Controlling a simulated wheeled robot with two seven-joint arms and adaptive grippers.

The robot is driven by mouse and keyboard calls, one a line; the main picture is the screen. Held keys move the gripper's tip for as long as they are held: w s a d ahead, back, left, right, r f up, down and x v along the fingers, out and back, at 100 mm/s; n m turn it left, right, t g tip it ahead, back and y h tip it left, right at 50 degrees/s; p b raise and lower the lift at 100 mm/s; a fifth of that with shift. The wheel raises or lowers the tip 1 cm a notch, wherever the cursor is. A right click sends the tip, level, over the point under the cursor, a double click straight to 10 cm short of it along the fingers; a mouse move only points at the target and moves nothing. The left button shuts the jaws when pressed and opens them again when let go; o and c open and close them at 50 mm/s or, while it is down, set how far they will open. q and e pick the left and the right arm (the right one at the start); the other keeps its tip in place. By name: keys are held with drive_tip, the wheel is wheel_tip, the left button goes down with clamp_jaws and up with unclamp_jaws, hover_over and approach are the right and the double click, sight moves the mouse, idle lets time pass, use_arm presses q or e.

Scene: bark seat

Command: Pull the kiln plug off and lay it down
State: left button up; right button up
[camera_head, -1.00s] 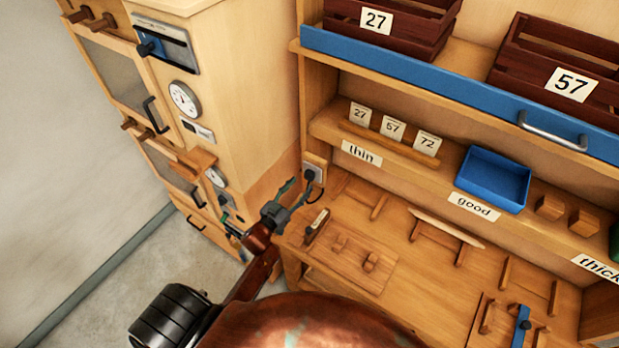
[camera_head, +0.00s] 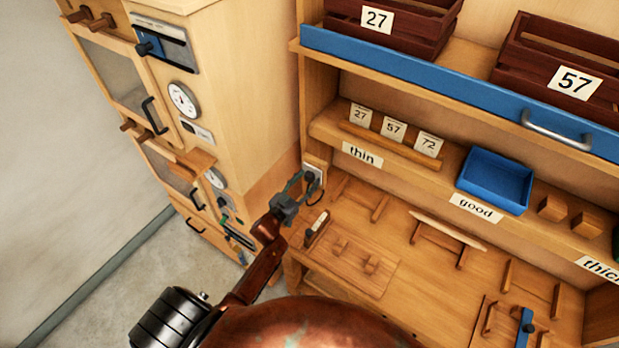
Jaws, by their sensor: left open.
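The kiln plug (camera_head: 309,180) is a small dark plug at a pale wall socket (camera_head: 318,170) on the side of the wooden bench, with a dark cord curling below it. My left gripper (camera_head: 303,182) is open, its fingers at the plug, one finger in front of the socket plate. I cannot tell whether the fingers touch the plug, which they partly hide. My right gripper is not in view.
A wooden cabinet with dials (camera_head: 184,99) and handles stands at the left. The bench top (camera_head: 345,225) holds low wooden racks and a small dark-sided block (camera_head: 317,228). Above it are a shelf with a blue tray (camera_head: 495,180) and number cards.

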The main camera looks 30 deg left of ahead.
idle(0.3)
use_arm(q)
drive_tip(key=shift+p, duration=0.35)
idle(0.4)
clamp_jaws()
idle(0.6)
drive_tip(key=shift+s, duration=0.15)
